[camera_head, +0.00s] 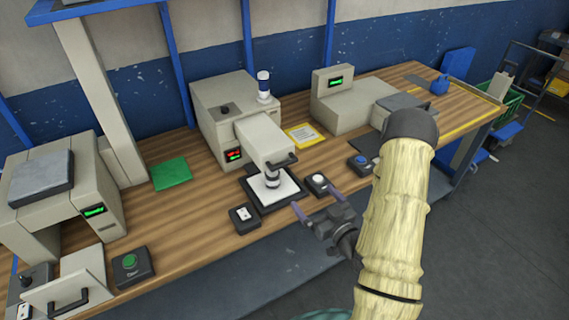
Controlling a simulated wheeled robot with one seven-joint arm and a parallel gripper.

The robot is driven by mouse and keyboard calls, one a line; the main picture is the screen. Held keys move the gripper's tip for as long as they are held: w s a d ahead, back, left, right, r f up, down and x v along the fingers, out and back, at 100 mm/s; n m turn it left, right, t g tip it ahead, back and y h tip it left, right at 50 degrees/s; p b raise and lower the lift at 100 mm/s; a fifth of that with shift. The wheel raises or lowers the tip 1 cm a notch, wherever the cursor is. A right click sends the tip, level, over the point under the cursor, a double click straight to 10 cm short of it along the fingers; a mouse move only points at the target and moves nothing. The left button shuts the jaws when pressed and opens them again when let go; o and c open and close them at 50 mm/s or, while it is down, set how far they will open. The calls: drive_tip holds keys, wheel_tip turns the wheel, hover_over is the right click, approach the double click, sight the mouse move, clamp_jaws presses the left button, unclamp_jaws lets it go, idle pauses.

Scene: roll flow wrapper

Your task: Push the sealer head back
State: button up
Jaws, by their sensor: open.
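The beige head (262,143) sticks out from the front of the middle machine (222,97). I take it as the sealer head, though no label on it is readable. A dark handle (280,161) sits at its front end. A round stamp-like piece (272,179) hangs under it, over a black-framed white plate (287,189). My gripper (314,197) is open and empty, at the table's front edge. It is right of and nearer than the head, apart from the handle. Its two purple fingers point toward the table.
Button boxes flank the plate: one with a white switch (243,214), one with a round white button (317,181), near my fingers. A green-button box (131,262) and an open drawer (70,285) stand at left. A second machine (343,103) stands at right.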

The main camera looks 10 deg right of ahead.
drive_tip(key=shift+w, duration=0.1)
drive_tip(key=p, duration=0.3)
approach(286, 164)
drive_tip(key=x, duration=0.9)
drive_tip(key=shift+w+a, duration=0.4)
drive_tip(key=shift+w, duration=0.45)
drive_tip(key=c, duration=1.1)
